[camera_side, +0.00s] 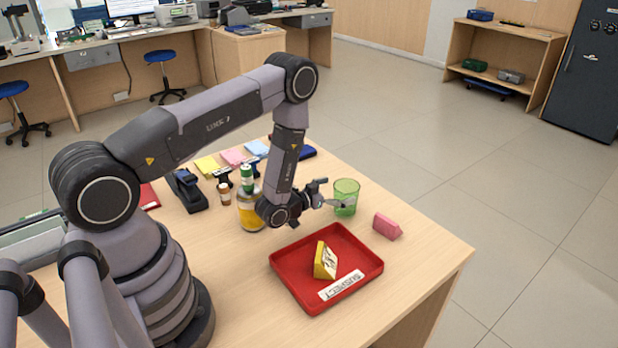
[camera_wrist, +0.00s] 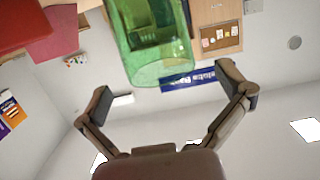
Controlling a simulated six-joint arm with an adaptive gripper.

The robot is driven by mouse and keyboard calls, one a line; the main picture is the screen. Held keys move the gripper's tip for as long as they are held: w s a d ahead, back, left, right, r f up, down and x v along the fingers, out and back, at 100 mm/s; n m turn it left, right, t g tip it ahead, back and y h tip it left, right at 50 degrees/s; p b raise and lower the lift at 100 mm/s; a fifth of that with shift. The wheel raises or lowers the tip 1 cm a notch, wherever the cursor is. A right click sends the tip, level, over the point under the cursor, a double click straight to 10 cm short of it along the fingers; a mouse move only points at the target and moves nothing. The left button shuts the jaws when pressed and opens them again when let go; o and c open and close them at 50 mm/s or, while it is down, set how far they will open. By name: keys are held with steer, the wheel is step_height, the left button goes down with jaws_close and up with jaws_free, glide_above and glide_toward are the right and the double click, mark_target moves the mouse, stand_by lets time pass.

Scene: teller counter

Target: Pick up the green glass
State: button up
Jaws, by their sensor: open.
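The green glass (camera_side: 346,197) is a clear green tumbler standing on the wooden counter, behind the red tray. My gripper (camera_side: 328,195) is beside the glass on its left, level with it and pointing toward it. In the wrist view the green glass (camera_wrist: 152,45) fills the top middle and looks upside down, as does the room. My gripper's two fingers (camera_wrist: 168,98) are spread wide, with nothing between their tips. The glass lies just beyond them. In the side view I cannot tell whether a finger touches the glass.
A red tray (camera_side: 284,271) labelled SUSPECT holds a yellow wedge (camera_side: 325,261). A pink block (camera_side: 387,226) lies right of the glass. The counter's right front is clear.

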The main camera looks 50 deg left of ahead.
steer(key=shift+w+f, duration=0.2)
steer(key=shift+w, duration=1.15)
steer(key=c, duration=1.3)
steer(key=shift+o, duration=0.2)
steer(key=shift+r, duration=0.15)
